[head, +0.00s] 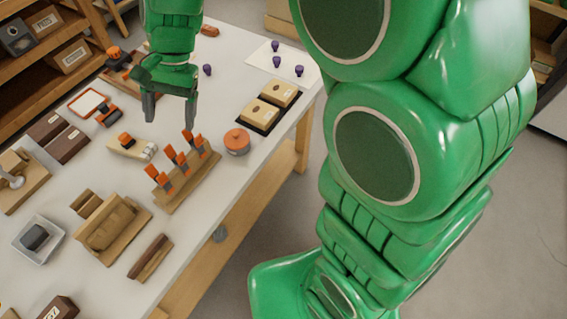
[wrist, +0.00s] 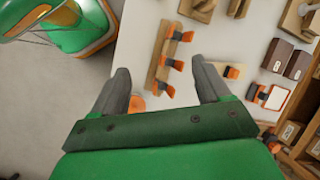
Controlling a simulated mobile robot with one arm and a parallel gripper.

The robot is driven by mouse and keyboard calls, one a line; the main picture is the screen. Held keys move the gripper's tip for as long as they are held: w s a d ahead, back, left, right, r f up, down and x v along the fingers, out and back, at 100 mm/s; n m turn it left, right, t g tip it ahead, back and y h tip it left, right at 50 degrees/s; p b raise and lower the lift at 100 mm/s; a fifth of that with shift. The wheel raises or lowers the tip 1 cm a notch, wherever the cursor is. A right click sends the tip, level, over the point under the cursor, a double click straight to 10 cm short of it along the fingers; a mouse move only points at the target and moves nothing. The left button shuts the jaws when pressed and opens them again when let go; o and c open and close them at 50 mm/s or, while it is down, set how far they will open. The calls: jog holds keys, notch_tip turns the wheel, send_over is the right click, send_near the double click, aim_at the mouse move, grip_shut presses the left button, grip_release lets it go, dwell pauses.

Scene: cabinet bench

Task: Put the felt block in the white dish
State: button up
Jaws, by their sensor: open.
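A small dark grey block, which looks like the felt block (head: 36,237), lies inside the square white dish (head: 22,252) near the left edge of the table in the head view. The block appears tilted in the dish. My gripper (head: 170,112) is open and empty, pointing down above the far part of the table, well away from the dish. In the wrist view the gripper's two fingers (wrist: 160,68) are spread with nothing between them. I cannot make out the dish or the block in the wrist view.
A wooden rack with orange-handled tools (head: 188,173) stands nearest my gripper, with an orange round tin (head: 237,142) to its right. Brown wooden blocks (head: 110,230) stand right of the dish. A black tray with tan boxes (head: 270,104) lies by the right table edge.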

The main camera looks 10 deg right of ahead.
jog(key=s+d+n+h, duration=0.1)
jog(key=s+d, duration=0.9)
jog(key=d, duration=0.3)
jog(key=s+d+r+n+t+h, duration=0.1)
jog(key=s+d+n+h, duration=0.1)
jog(key=s+d, duration=0.9)
jog(key=d, duration=0.3)
jog(key=shift+d+h, duration=0.2)
jog(key=shift+h, duration=0.1)
